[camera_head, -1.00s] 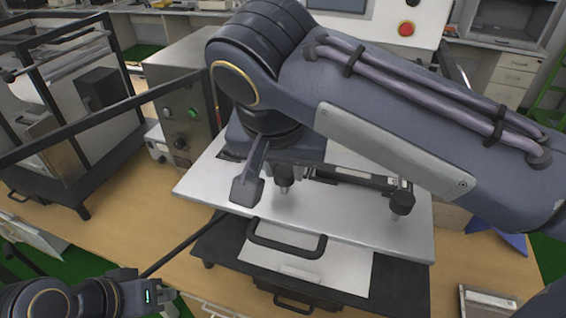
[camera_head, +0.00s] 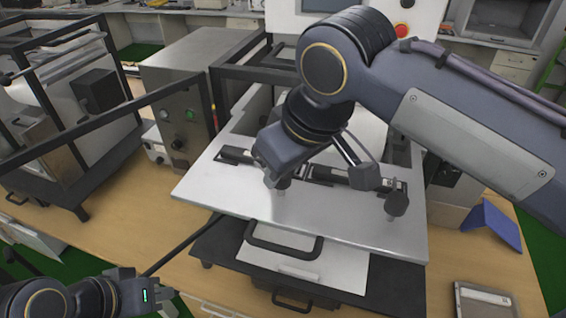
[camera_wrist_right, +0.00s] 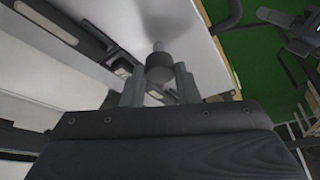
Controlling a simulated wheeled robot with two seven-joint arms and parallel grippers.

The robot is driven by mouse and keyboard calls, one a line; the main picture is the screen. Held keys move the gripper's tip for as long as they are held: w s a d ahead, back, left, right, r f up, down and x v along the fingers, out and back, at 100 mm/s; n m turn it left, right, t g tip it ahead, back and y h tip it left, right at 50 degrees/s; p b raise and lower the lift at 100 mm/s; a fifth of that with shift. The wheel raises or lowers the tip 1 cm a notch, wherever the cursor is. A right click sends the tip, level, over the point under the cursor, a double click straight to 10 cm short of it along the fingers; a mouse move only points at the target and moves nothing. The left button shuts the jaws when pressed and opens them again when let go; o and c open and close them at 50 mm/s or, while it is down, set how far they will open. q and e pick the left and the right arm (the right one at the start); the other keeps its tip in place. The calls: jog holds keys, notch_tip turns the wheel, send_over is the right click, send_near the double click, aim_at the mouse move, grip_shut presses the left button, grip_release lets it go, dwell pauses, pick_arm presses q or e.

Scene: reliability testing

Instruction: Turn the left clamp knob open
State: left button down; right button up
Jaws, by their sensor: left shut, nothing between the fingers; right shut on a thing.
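The left clamp knob (camera_head: 278,184) is a small grey knob on a stem on the silver plate (camera_head: 330,215); my right wrist partly covers it in the head view. In the right wrist view the knob (camera_wrist_right: 160,68) stands between the fingers of my right gripper (camera_wrist_right: 159,85), which is shut on it. How far the knob is turned cannot be told. My left gripper (camera_head: 166,298) is shut and empty at the lower left of the head view, well away from the knob.
A second dark clamp knob (camera_head: 397,203) stands at the plate's right. A steel control box (camera_head: 180,95) stands left of the plate, with black frame bars nearby. A blue piece (camera_head: 492,225) lies on the right of the table.

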jog(key=n+g, duration=0.1)
jog(key=n, duration=0.2)
jog(key=n+g+y+p, duration=0.1)
jog(key=n, duration=0.1)
jog(key=shift+w+d+n, duration=0.1)
jog(key=shift+w+n, duration=0.1)
jog(key=shift+n, duration=0.2)
dwell(0.4)
jog(key=o, duration=1)
jog(key=shift+c, duration=0.2)
jog(key=shift+r, duration=0.1)
jog(key=v, duration=0.7)
jog(key=shift+d+r, duration=0.2)
jog(key=shift+r, duration=0.05)
jog(key=shift+s, duration=0.1)
